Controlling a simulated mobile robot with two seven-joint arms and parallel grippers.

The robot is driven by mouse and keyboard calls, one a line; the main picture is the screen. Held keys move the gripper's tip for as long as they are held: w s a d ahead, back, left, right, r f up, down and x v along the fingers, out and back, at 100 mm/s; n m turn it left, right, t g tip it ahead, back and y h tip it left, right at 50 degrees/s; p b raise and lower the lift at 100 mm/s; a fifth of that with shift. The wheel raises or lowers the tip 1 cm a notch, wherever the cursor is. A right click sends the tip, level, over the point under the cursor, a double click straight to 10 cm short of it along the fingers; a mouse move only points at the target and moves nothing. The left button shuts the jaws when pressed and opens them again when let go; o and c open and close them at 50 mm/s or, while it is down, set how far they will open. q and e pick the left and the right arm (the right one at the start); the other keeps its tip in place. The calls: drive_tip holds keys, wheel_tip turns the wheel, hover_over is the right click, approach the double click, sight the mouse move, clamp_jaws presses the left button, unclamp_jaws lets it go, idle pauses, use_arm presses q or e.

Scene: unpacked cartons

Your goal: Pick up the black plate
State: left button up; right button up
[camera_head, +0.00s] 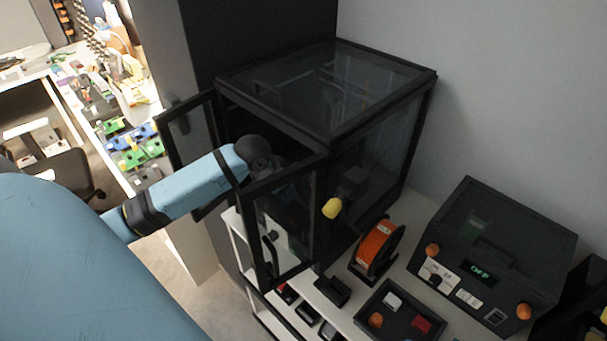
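A black-framed glass cabinet (330,88) stands on the bench with both front doors open. My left arm reaches from the left between the doors into it. Its dark wrist shows at the opening, but the fingers are hidden in the dark interior and behind the right door (283,228), so I cannot tell whether that gripper is open or shut. I cannot make out the black plate; the cabinet's interior is too dark and partly blocked by my arm and the door frame. My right gripper is out of view.
An orange spool (377,247) stands beside the cabinet. A black tray (400,315) with several small coloured items and a dark lidded machine (490,255) are to the right. The left door (190,140) is close to my arm. A cluttered table and chair are at far left.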

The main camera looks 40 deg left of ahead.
use_arm(q)
drive_tip(key=x, duration=0.4)
drive_tip(key=shift+w+a+f, duration=0.1)
drive_tip(key=shift+w+f, duration=0.1)
drive_tip(key=shift+c, duration=0.5)
drive_tip(key=c, duration=1.1)
drive_tip(key=shift+o, duration=0.2)
drive_tip(key=shift+r, duration=0.15)
